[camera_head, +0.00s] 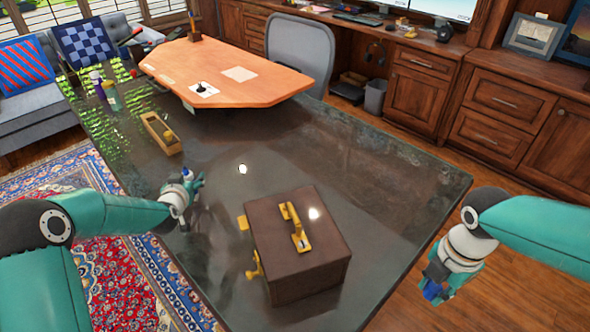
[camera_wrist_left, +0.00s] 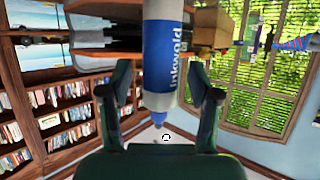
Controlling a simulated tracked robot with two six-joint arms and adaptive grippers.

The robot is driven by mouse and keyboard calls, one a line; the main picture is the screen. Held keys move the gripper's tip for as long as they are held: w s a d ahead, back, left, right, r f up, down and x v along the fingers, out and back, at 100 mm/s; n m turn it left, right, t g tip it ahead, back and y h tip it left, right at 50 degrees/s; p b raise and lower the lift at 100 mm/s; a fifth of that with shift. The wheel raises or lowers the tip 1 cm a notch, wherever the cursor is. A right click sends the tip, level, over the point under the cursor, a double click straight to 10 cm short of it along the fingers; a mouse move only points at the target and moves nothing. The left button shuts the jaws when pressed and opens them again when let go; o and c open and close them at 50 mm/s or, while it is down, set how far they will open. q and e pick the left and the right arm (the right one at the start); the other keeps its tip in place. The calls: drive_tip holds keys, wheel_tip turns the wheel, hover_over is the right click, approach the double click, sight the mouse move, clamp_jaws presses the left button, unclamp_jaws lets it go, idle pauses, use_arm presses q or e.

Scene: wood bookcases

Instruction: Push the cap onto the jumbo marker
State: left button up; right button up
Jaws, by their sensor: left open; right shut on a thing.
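The jumbo marker (camera_wrist_left: 160,55) is white with a blue label. In the left wrist view it lies in the gap between the fingers of my left gripper (camera_wrist_left: 160,105). Those fingers stand apart, and I see a gap on both sides of the marker. In the head view my left gripper (camera_head: 193,186) is over the left part of the dark table, with the marker (camera_head: 187,174) small at its fingers. My right gripper (camera_head: 437,283) is off the table's right edge, shut on a small blue thing (camera_head: 432,291) that looks like the cap; the fingers hide part of it.
A brown case (camera_head: 320,262) with a yellow handle stands on the dark table (camera_head: 390,180) between my grippers. A wooden tray (camera_head: 157,135) and several bottles (camera_head: 108,90) are at the far left. An orange desktop (camera_head: 240,75) lies beyond.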

use_arm(q)
clamp_jaws()
idle(0.3)
drive_tip(key=shift+r, duration=0.1)
